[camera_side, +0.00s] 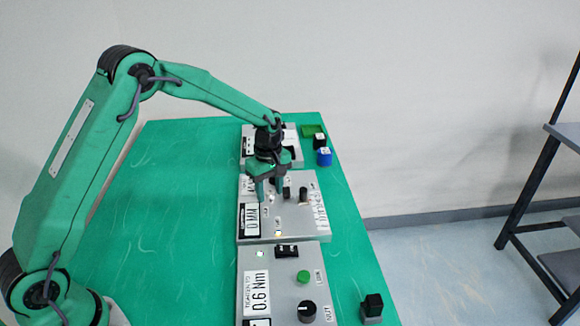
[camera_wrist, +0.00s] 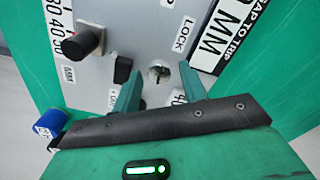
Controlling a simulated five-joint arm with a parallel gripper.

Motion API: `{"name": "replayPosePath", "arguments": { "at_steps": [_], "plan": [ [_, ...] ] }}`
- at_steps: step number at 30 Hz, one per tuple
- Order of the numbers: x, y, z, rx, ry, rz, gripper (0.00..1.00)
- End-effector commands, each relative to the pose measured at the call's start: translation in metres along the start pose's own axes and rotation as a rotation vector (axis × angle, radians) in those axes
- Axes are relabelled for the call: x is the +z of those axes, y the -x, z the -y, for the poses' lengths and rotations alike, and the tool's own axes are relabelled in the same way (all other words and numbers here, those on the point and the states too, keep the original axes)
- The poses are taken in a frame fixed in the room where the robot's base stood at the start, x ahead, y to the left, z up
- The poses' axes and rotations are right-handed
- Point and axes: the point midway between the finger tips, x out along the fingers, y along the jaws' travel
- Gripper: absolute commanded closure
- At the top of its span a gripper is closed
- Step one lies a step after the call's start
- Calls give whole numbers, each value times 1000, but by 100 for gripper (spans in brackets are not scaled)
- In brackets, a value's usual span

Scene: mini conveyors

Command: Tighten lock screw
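The lock screw (camera_wrist: 159,73) is a small round metal head on the grey panel, beside the printed LOCK label (camera_wrist: 184,34) in the wrist view. My gripper (camera_wrist: 160,68) is open, with its two green fingers apart on either side of the screw as seen there. I cannot tell whether the fingertips reach the panel or how high above the screw they are. In the side view, my gripper (camera_side: 269,196) points down over the left part of the middle panel (camera_side: 290,224). The screw is hard to make out there.
A black knob (camera_wrist: 84,42) and a smaller black part (camera_wrist: 122,69) stand left of the fingers. In the side view, the front panel (camera_side: 282,267) has a green button (camera_side: 303,277) and a black knob (camera_side: 307,311).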

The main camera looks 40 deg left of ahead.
Motion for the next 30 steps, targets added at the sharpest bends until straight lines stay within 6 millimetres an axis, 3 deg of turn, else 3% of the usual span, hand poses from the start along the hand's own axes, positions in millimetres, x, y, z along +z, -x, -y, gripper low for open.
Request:
{"name": "replayPosePath", "arguments": {
  "at_steps": [1, 6, 20, 30],
  "plan": [
    [0, 0, 0, 0, 0, 0, 67],
    [0, 0, 0, 0, 0, 0, 100],
    [0, 1, 0, 0, -64, 0, 100],
    [0, 1, -1, 0, -285, 0, 100]
  ]
}}
